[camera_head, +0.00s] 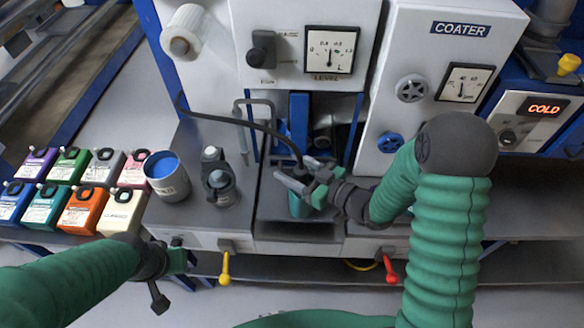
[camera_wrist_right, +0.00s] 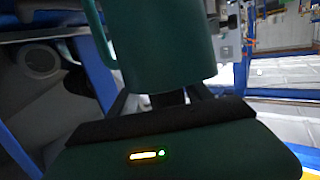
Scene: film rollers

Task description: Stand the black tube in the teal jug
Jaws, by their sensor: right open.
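The teal jug (camera_head: 299,207) stands on the recessed shelf at the middle of the machine, its top partly hidden by my right gripper. In the right wrist view the jug (camera_wrist_right: 160,50) fills the top middle, with its handle at the left. My right gripper (camera_head: 296,172) is open at the jug's upper part. Whether that end is inside the jug cannot be told. My left gripper (camera_head: 170,268) is low at the bench's front edge, away from the jug; its jaws are unclear.
A blue-topped can (camera_head: 168,178) and a grey metal vessel (camera_head: 219,183) stand left of the jug. Several coloured cartons (camera_head: 85,190) are further left. A yellow lever (camera_head: 224,270) and a red lever (camera_head: 390,270) hang at the front edge.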

